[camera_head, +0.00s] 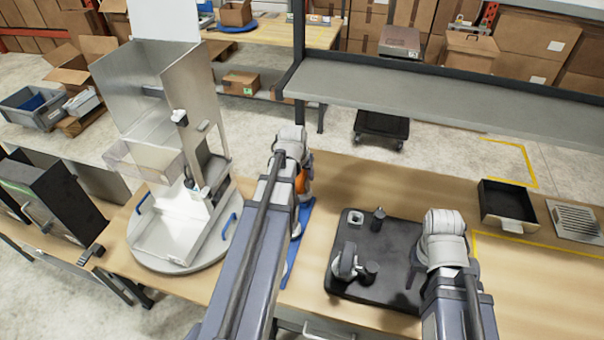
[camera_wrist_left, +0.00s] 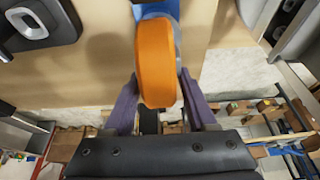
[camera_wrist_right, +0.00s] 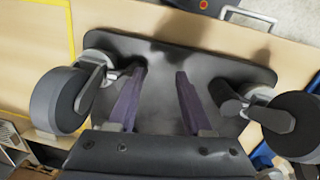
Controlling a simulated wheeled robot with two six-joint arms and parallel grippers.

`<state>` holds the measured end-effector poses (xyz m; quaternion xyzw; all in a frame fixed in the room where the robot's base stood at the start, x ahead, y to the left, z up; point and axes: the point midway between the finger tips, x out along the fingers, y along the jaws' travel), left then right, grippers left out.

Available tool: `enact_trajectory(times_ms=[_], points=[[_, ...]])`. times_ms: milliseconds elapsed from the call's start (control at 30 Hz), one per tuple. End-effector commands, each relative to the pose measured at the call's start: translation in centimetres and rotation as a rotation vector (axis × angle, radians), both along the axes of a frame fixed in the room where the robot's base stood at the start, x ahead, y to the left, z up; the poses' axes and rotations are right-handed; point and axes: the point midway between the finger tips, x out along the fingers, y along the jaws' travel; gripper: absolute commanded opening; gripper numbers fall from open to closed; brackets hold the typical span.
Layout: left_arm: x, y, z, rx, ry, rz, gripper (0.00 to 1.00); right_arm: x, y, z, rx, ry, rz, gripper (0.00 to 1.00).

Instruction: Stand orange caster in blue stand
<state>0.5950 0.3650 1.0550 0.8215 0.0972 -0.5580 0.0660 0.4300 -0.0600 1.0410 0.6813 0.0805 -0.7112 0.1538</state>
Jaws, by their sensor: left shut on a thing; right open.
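The orange caster (camera_head: 301,183) is partly hidden behind my left arm in the head view. In the left wrist view its orange wheel (camera_wrist_left: 155,62) is between the fingers of my left gripper (camera_wrist_left: 159,80), which is shut on it. A blue piece (camera_head: 296,245), seemingly the blue stand, lies on the table beside my left arm; blue also shows (camera_wrist_left: 166,8) just beyond the wheel. I cannot tell whether caster and blue piece touch. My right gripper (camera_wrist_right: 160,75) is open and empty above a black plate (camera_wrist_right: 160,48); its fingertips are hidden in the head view.
The black plate (camera_head: 395,240) carries a grey-wheeled caster (camera_head: 345,262) and dark pegs (camera_head: 378,218); another grey wheel (camera_wrist_right: 58,100) shows in the right wrist view. A metal bin on a round turntable (camera_head: 170,258) stands left. A black tray (camera_head: 508,205) is at right.

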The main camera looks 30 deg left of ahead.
Motion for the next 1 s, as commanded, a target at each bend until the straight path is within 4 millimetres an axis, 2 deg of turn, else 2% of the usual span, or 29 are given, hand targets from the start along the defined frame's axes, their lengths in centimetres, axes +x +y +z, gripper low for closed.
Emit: enact_trajectory(times_ms=[600, 633, 900, 1000], points=[[0.0, 0.0, -1.6, 0.0, 0.0, 0.0, 0.0, 0.0, 0.0, -1.6, 0.0, 0.0, -0.001, 0.5], [0.0, 0.0, -1.5, 0.0, 0.0, 0.0, 0.59, 0.0, 0.0, -1.5, 0.0, 0.0, -0.001, 0.5], [0.0, 0.0, -1.4, 0.0, 0.0, 0.0, 0.9, 0.0, 0.0, -1.4, 0.0, 0.0, -0.001, 0.5], [0.0, 0.0, -1.4, 0.0, 0.0, 0.0, 0.92, 0.0, 0.0, -1.4, 0.0, 0.0, -0.001, 0.5]])
